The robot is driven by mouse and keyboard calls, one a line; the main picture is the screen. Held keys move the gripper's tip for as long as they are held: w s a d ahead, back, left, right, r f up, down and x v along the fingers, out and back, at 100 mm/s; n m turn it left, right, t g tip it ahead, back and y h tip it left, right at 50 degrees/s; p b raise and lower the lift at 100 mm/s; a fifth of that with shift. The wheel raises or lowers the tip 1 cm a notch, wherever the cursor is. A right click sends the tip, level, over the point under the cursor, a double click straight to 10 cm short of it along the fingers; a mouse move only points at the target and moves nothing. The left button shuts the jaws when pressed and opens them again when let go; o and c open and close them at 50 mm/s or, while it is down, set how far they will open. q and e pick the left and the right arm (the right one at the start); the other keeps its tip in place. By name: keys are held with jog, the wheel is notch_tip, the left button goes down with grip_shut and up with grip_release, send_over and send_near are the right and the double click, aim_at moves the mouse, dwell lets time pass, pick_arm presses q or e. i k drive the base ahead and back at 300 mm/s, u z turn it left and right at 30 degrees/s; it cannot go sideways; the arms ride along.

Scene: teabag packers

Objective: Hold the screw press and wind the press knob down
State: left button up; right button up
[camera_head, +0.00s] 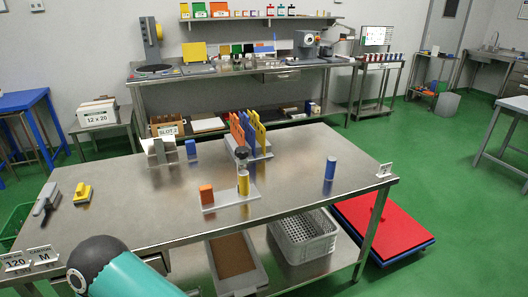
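What looks like the screw press stands near the middle of the steel table (120,215). It has a flat pale base (222,203) and a dark knob (242,151) at the top of an upright part. A yellow cylinder (244,183) stands at the base's right and an orange block (206,193) at its left. The part under the knob is small and partly hidden by the yellow cylinder. Neither gripper is in view; only a teal and black link of mine shows at the bottom left, well short of the press.
A rack with yellow and blue upright plates (250,130) stands just behind the press. A blue cylinder (330,169) stands to its right. Grey blocks (158,152) sit at the back left. A yellow-topped block (83,192) and a grey tool (46,199) lie left. The front-right tabletop is clear.

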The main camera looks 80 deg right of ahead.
aim_at(242, 152)
jog(key=z, duration=0.1)
jog(key=k, duration=0.45)
jog(key=u, duration=1.1)
jog(key=i, duration=0.1)
jog(key=z, duration=3.05)
jog(key=i, duration=0.45)
jog(key=z, duration=0.15)
jog(key=i, duration=0.55)
jog(key=u, duration=0.2)
jog(key=k, duration=0.9)
jog(key=z, duration=0.2)
jog(key=i, duration=0.9)
jog(key=u, duration=0.05)
